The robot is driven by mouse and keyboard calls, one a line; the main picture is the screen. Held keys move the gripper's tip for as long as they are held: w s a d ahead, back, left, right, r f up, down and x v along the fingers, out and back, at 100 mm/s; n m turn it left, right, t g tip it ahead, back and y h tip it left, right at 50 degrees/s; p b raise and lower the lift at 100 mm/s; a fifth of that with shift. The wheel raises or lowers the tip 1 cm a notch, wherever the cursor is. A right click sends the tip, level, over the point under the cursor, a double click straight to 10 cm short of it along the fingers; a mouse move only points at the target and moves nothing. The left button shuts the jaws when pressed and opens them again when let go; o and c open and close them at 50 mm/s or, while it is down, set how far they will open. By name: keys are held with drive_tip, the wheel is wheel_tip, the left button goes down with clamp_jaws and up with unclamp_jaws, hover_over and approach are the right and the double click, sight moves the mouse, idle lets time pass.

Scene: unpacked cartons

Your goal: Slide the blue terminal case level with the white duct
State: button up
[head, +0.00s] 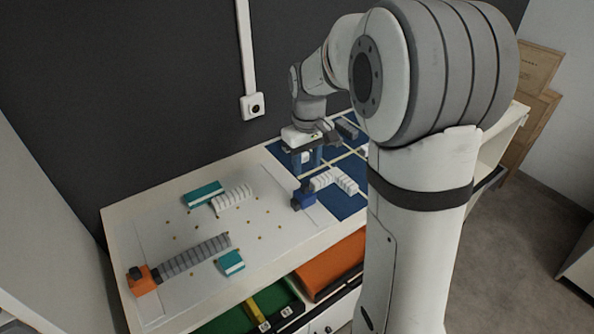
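The blue terminal case (303,199) is a small blue block with a darker top part, near the left edge of the blue mat. A white ribbed piece (322,181) lies against or beside its right side. Another white ribbed piece (235,196) lies on the pale board to the left. A straight white duct (246,45) runs down the wall to a socket. I cannot tell which is the task's white duct. My gripper (306,161) points down above and behind the case. Its two blue fingers are apart, with a small pale patch between them.
The pale board (270,245) also carries a teal block (203,194), another teal block (231,262), an orange block (142,280) with a grey ribbed piece (195,255), and small yellow dots. A grey piece (347,129) lies on the mat's far side. Open drawers stand below the front edge.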

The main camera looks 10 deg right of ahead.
sight(305, 186)
drive_tip(key=shift+w+f, duration=0.45)
drive_tip(key=shift+w, duration=0.1)
wheel_tip(305, 186, down, 8)
drive_tip(key=shift+r+p, duration=0.2)
drive_tip(key=shift+p, duration=0.15)
drive_tip(key=shift+c, duration=0.4)
clamp_jaws()
